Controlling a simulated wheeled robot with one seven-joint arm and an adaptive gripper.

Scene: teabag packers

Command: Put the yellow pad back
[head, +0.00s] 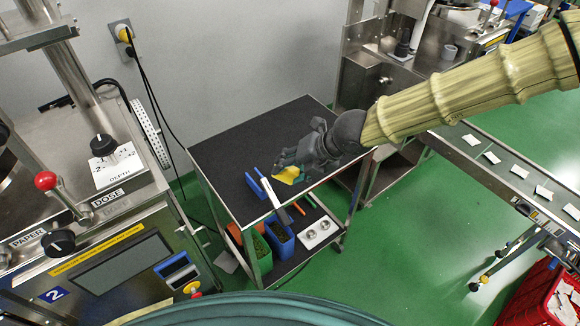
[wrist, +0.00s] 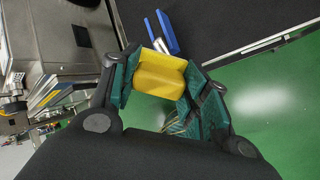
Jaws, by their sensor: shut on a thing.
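The yellow pad (wrist: 160,75) is held between the teal-lined fingers of my gripper (wrist: 158,88) in the wrist view. In the head view the yellow pad (head: 288,175) shows at the tip of my gripper (head: 290,165), over the front right part of the dark-topped cart (head: 240,140). My gripper is shut on it. Part of the pad is hidden by the fingers. I cannot tell its height above the cart.
A blue holder (head: 257,182) and a white-and-dark tool (head: 274,200) are at the cart's front edge. Bins, including a blue one (head: 279,240), sit on the lower shelf. A machine (head: 120,240) stands left, a conveyor (head: 500,180) right. The cart top's back is clear.

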